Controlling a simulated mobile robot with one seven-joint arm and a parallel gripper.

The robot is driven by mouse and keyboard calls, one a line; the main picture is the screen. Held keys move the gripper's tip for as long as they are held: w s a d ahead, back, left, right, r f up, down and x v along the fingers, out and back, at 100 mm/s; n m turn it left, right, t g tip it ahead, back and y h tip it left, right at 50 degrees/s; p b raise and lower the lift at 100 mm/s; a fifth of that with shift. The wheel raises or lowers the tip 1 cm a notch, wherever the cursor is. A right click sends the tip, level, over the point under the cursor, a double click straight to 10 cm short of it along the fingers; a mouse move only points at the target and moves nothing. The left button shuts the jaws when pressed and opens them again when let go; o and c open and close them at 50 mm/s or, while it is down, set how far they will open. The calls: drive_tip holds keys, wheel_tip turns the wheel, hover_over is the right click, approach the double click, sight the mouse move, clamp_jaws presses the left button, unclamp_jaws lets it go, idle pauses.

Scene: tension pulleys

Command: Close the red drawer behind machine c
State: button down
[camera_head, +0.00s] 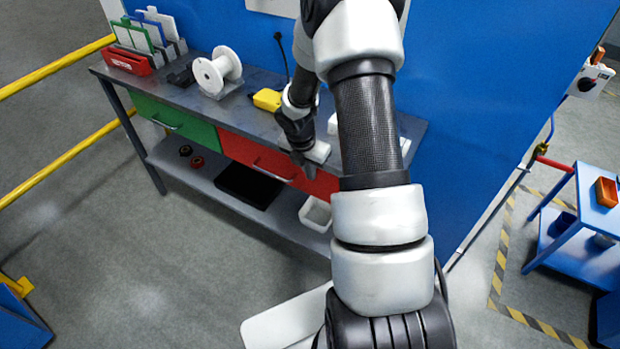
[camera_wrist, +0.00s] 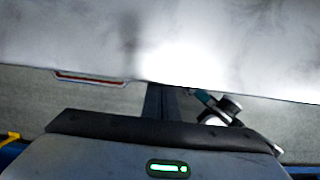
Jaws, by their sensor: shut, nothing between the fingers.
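The red drawer (camera_head: 240,150) sits under the dark top of the workbench (camera_head: 235,115), right of a green drawer (camera_head: 172,122). Its front looks about in line with the green one; I cannot tell whether a small gap remains. My gripper (camera_head: 308,170) is shut and empty, pointing down at the right part of the red front, which it partly hides. I cannot tell whether it touches. In the wrist view, my dark gripper finger (camera_wrist: 160,101) stands below a pale, bright surface, with a small red strip (camera_wrist: 90,79) to its left.
A white spool (camera_head: 215,72), a yellow device (camera_head: 267,100) and a rack of coloured panels (camera_head: 145,35) stand on the bench. The lower shelf holds a black tray (camera_head: 248,186) and a white bin (camera_head: 316,214). A blue wall rises behind. The floor in front is clear.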

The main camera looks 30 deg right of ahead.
drive_tip(key=p+v, duration=0.2)
drive_tip(key=v, duration=1.1)
drive_tip(key=shift+s+a+r, duration=0.2)
drive_tip(key=shift+a, duration=0.15)
drive_tip(key=s+a+r+m+t+p, duration=0.1)
drive_tip(key=s+a+r+m, duration=0.2)
drive_tip(key=r, duration=0.4)
drive_tip(key=s+r+m+p, duration=0.1)
drive_tip(key=s+r+m, duration=0.2)
drive_tip(key=r+m, duration=0.25)
drive_tip(key=s+a+r+m+t+p, duration=0.1)
drive_tip(key=s+a+r+m, duration=0.2)
drive_tip(key=r, duration=0.5)
drive_tip(key=s+a+r+m+t+y+p, duration=0.1)
drive_tip(key=s+a+r+m, duration=0.2)
drive_tip(key=s+m, duration=0.3)
drive_tip(key=s+a+r+m+t+y+p, duration=0.1)
drive_tip(key=s+a+r+m, duration=0.2)
drive_tip(key=s+r+m, duration=0.2)
drive_tip(key=shift+s+m+p, duration=0.3)
drive_tip(key=shift+s+m, duration=0.55)
drive_tip(key=shift+m, duration=0.3)
drive_tip(key=shift+r, duration=0.1)
